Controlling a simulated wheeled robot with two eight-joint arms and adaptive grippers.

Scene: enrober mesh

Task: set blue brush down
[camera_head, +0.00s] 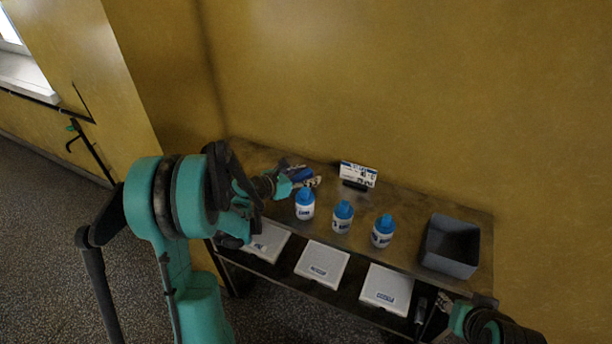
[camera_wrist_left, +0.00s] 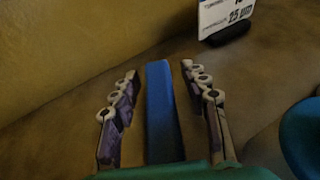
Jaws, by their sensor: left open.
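The blue brush (camera_wrist_left: 162,115) shows in the left wrist view as a long blue bar between my two fingers, with a gap on each side. In the head view a blue part of it (camera_head: 301,174) shows between the fingers, at the back left of the table top. My left gripper (camera_head: 304,175) is open around the brush and low over the table (camera_head: 400,205). The near end of the brush is hidden by the gripper body. I cannot tell exactly how it touches the table. My right gripper (camera_head: 441,302) is at the table's front right corner, its jaws unclear.
Three white bottles with blue caps (camera_head: 305,205) (camera_head: 343,217) (camera_head: 383,231) stand right of my left gripper. A label sign (camera_head: 358,174) stands behind them. A dark grey bin (camera_head: 450,267) is at the right. Several pale flat boxes (camera_head: 322,264) lie on a lower level in front.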

